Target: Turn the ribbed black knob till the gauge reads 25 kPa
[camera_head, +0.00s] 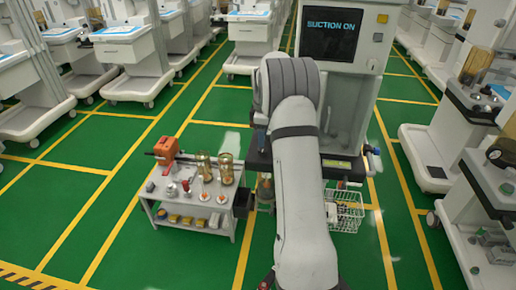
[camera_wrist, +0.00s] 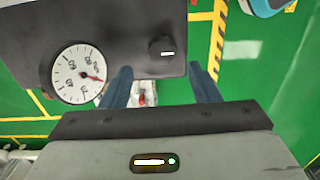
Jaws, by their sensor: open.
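In the wrist view the round white gauge (camera_wrist: 79,72) is set in a dark panel at the left. Its red needle points right and slightly down; its numbers are too small to read surely. The black knob (camera_wrist: 161,47) with a short white mark sits on the same panel, right of the gauge; its ribs are not clear. My gripper (camera_wrist: 160,68) is open, its two blue-grey fingers apart. In this picture the knob lies between and just above the fingertips, with nothing gripped.
The cart's screen (camera_head: 332,35) reads "SUCTION ON". A low grey table (camera_head: 190,225) with jars and small parts stands left of my arm. A wire basket (camera_head: 345,213) hangs at the cart's lower right. Green floor is open at left; more carts line both sides.

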